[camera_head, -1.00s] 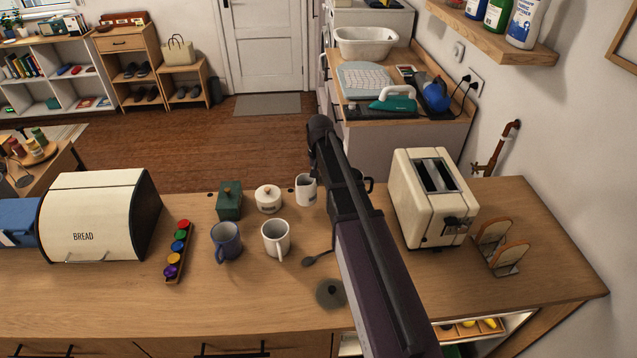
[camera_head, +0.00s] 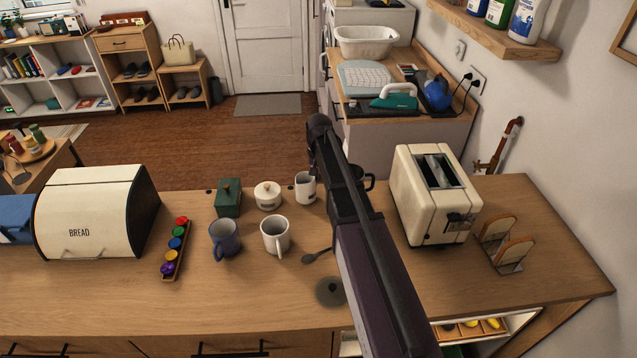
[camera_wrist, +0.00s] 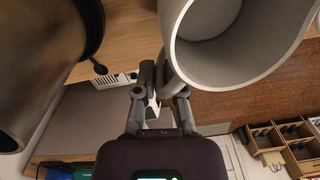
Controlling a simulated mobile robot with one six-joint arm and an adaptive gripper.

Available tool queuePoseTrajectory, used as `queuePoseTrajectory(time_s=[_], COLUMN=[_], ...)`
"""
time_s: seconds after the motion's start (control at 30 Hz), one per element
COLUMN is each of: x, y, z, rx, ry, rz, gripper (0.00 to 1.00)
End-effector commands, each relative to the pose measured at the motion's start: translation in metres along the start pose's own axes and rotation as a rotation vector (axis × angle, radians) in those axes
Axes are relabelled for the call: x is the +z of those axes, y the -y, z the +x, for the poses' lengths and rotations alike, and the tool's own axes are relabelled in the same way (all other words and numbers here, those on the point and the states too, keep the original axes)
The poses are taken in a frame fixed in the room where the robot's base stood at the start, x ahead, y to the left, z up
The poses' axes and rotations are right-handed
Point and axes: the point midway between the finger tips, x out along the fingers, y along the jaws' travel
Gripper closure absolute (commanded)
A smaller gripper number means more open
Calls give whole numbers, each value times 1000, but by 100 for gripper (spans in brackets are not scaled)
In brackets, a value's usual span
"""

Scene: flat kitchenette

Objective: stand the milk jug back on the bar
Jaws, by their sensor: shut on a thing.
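The milk jug (camera_head: 306,188) is small and white with a dark mark on its side. In the head view it is at the back of the bar (camera_head: 250,300), just left of my arm, and looks upright. In the wrist view the jug (camera_wrist: 180,55) is large at the upper right, its open mouth showing. My gripper (camera_wrist: 158,85) is shut at the jug's near side, on what seems to be its handle; the grip itself is partly hidden. I cannot tell whether the jug's base touches the bar.
Left of the jug stand a lidded white pot (camera_head: 268,196), a green canister (camera_head: 228,198), a blue mug (camera_head: 225,239) and a white mug (camera_head: 275,236). A toaster (camera_head: 430,205) is right of my arm. A dark metallic vessel (camera_wrist: 35,70) is close on the wrist view's left.

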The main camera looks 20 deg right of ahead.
Motion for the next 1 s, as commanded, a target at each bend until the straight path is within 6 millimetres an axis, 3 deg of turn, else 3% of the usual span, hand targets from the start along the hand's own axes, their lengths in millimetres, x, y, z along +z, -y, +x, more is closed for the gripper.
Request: queuePoseTrajectory(time_s=[0.13, 0.7, 0.73, 0.83, 1.0], x=[0, 0, 0, 0, 0], y=[0, -1, -1, -1, -1], z=[11, 15, 15, 14, 14], rx=[0, 0, 0, 0, 0], ry=[0, 0, 0, 0, 0], rz=[0, 1, 1, 1, 1], gripper=[100, 100, 84, 54, 52])
